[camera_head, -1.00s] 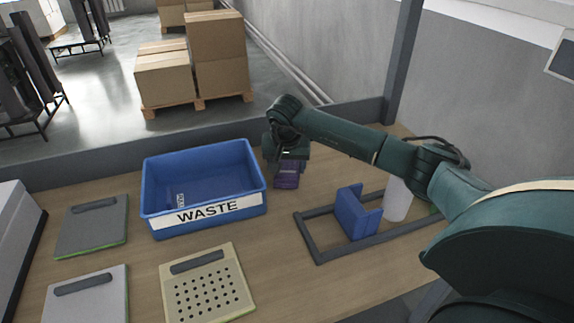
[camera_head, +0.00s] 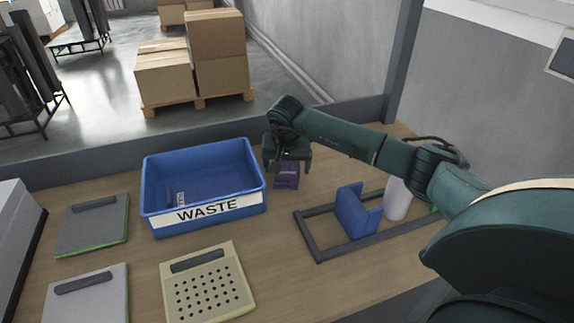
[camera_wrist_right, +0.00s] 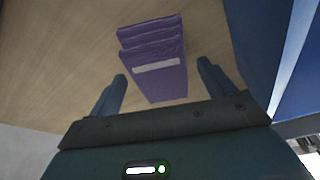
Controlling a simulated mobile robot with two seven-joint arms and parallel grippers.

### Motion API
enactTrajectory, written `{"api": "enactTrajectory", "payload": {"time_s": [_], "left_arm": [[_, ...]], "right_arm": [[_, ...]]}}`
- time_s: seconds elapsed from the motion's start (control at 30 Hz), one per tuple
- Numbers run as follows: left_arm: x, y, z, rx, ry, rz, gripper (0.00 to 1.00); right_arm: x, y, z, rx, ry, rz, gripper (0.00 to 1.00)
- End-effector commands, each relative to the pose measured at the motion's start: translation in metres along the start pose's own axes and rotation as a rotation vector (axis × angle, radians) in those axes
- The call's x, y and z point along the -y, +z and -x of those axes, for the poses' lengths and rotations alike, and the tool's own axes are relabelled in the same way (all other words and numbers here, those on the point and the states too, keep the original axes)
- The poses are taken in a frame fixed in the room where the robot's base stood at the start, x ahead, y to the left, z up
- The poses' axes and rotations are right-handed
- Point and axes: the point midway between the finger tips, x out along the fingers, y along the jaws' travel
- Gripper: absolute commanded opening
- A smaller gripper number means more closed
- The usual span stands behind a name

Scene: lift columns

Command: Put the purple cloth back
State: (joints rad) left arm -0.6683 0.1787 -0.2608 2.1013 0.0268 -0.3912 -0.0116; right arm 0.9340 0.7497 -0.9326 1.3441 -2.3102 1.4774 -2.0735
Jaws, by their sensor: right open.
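The purple cloth (camera_head: 287,177) is a folded stack with a pale label, lying on the table just right of the blue WASTE bin. In the right wrist view the cloth (camera_wrist_right: 155,62) shows its layered folds and white label. My right gripper (camera_head: 288,168) is open directly above and behind the cloth. In the right wrist view its two fingers (camera_wrist_right: 163,85) stand apart on either side of the cloth's near end, with gaps to it. My left gripper is not in view.
The blue WASTE bin (camera_head: 209,211) stands close left of the cloth. A grey frame (camera_head: 312,243) with a blue holder (camera_head: 352,212) and a white cylinder (camera_head: 397,200) lies to the right. Flat panels (camera_head: 208,285) lie at front left.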

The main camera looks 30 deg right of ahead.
Motion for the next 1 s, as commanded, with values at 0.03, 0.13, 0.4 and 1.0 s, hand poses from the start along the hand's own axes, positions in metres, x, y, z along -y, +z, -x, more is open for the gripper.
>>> {"api": "enactTrajectory", "payload": {"time_s": [0.03,0.13,0.4,1.0], "left_arm": [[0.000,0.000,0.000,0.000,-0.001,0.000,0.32],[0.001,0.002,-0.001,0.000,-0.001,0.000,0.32],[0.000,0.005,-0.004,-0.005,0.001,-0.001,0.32],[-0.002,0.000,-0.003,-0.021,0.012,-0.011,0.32]], "right_arm": [[0.000,-0.001,0.006,-0.002,-0.001,0.000,0.83],[0.001,-0.001,0.022,-0.005,-0.003,0.002,0.83],[0.001,-0.001,0.081,-0.006,-0.003,0.002,0.83],[0.000,0.000,0.121,-0.001,-0.001,0.000,0.83]]}}
